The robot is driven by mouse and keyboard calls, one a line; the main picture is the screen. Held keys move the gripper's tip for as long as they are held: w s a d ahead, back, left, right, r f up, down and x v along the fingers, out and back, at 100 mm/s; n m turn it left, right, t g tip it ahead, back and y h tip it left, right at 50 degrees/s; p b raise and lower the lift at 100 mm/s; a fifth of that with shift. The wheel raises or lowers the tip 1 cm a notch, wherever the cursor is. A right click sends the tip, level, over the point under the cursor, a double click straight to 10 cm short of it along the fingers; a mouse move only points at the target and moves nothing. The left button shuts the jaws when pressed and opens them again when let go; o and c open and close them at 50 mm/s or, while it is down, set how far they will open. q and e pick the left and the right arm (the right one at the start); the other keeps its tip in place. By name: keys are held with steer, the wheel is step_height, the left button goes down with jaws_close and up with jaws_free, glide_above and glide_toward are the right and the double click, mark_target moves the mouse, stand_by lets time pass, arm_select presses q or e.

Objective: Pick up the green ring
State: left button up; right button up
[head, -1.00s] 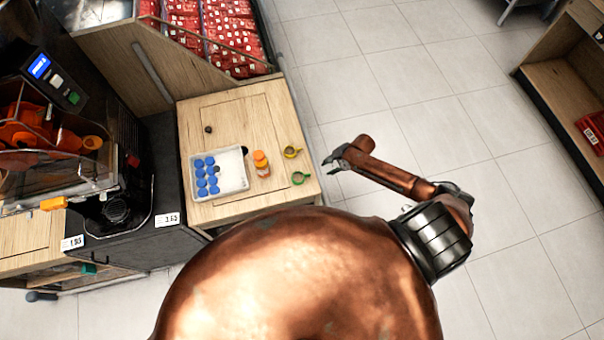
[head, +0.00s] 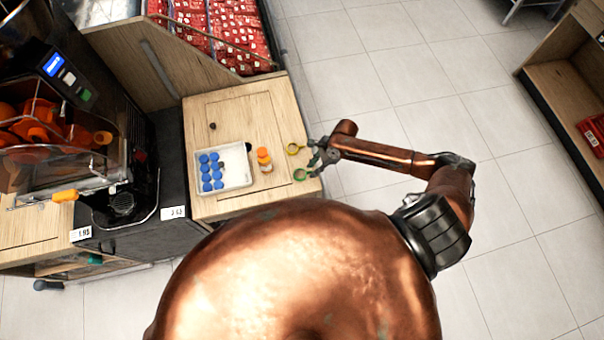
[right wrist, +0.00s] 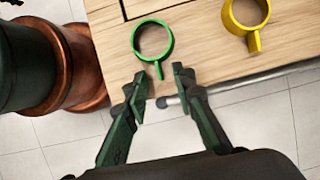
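The green ring (head: 300,175) lies near the right edge of the wooden counter. In the right wrist view the green ring (right wrist: 153,40) shows a short handle pointing toward my fingers. My right gripper (head: 315,160) is at the counter's right edge, beside the ring. My left gripper is not in view.
A yellow ring (head: 293,149) lies just behind the green one; it also shows in the right wrist view (right wrist: 246,14). An orange-capped bottle (head: 264,158) and a white tray (head: 236,163) with several blue caps stand to the left on the counter (head: 225,208). The juicer (head: 100,170) is further left.

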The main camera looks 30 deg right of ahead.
steer(key=shift+a+f, duration=0.1)
steer(key=shift+f, duration=0.3)
jaws_close()
steer(key=shift+r, duration=0.1)
